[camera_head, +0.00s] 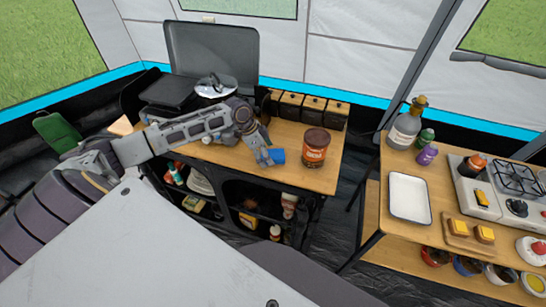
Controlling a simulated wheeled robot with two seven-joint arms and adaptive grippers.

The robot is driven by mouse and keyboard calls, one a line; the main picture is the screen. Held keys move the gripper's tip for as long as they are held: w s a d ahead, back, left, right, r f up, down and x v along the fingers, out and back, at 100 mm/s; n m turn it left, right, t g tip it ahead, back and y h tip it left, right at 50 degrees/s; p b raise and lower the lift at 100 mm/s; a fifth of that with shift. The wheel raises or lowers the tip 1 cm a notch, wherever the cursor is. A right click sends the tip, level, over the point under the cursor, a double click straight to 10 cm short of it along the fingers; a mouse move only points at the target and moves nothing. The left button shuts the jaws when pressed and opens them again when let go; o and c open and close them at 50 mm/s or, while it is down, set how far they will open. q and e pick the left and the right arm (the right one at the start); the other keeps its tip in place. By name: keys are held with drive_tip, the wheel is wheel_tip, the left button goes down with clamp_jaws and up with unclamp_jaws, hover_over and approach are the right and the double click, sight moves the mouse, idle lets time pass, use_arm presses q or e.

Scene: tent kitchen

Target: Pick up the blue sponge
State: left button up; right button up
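A small blue object (279,156), which looks like the blue sponge, lies on the wooden top of the left table (322,178). My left gripper (264,157) reaches in over the table, with its fingers pointing down just left of the blue object. The fingers are at or very near its left side, and I cannot tell whether they touch it or how far apart they are. My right gripper is not in view.
A red-brown can (315,148) stands close right of the blue object. The right table holds a white tray (409,198), bottles (406,126) and a stove (508,190).

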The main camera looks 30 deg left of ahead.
use_arm(q)
drive_tip(key=c, duration=0.8)
drive_tip(key=shift+c, duration=0.3)
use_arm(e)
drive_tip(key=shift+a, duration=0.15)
use_arm(q)
drive_tip(key=shift+r, duration=0.15)
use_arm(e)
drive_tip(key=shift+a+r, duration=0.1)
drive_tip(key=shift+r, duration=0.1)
use_arm(q)
drive_tip(key=shift+r+p, duration=0.45)
drive_tip(key=shift+p, duration=0.35)
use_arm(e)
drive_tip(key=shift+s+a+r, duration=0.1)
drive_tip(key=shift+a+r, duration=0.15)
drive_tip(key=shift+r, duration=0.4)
use_arm(q)
drive_tip(key=shift+r+p, duration=0.25)
drive_tip(key=shift+p, duration=0.1)
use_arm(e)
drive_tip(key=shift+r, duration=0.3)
